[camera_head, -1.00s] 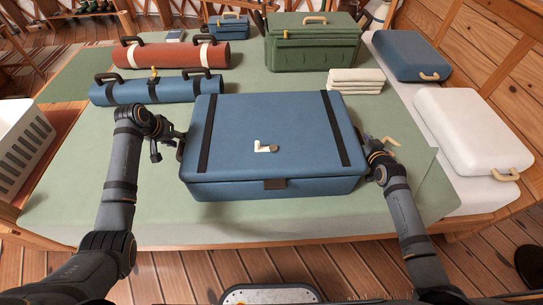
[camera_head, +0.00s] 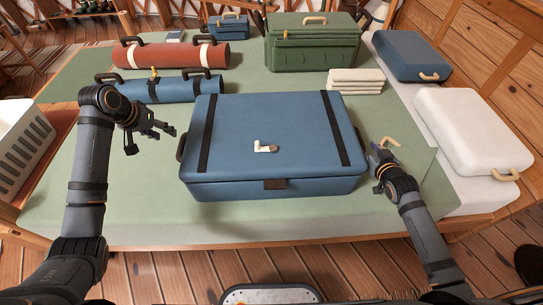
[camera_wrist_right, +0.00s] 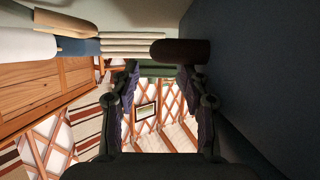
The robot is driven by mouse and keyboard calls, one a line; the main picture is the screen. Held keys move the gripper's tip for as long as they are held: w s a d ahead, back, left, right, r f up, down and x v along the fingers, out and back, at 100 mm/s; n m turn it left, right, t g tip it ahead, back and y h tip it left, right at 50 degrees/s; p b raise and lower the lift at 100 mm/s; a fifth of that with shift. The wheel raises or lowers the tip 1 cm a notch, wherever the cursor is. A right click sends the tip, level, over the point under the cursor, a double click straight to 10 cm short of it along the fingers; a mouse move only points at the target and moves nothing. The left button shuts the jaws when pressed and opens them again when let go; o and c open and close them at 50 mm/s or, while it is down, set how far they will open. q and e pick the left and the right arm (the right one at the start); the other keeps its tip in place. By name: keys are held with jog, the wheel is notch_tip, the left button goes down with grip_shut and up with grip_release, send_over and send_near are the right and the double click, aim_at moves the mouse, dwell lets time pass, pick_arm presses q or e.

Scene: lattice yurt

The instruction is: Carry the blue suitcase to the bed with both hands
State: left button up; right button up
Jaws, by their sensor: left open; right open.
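The blue suitcase (camera_head: 272,155) lies flat and closed on the green-covered bed (camera_head: 150,215), with two dark straps, a pale latch on its lid and a dark handle (camera_head: 181,147) on its left side. My left gripper (camera_head: 160,137) is open and empty, apart from the suitcase on its left. My right gripper (camera_head: 373,160) is open beside the suitcase's right side. In the right wrist view, the suitcase wall (camera_wrist_right: 265,70) fills the right, and its dark side handle (camera_wrist_right: 180,52) lies beyond the open fingertips (camera_wrist_right: 160,78), with nothing held.
A blue roll (camera_head: 185,90) and a red roll (camera_head: 172,53) lie behind on the left. A green case (camera_head: 312,50), folded white cloths (camera_head: 355,82) and a small blue case (camera_head: 229,27) are farther back. White (camera_head: 470,135) and blue (camera_head: 410,55) cases lie right. A white crate (camera_head: 22,145) is left.

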jog(key=shift+v, duration=2.95)
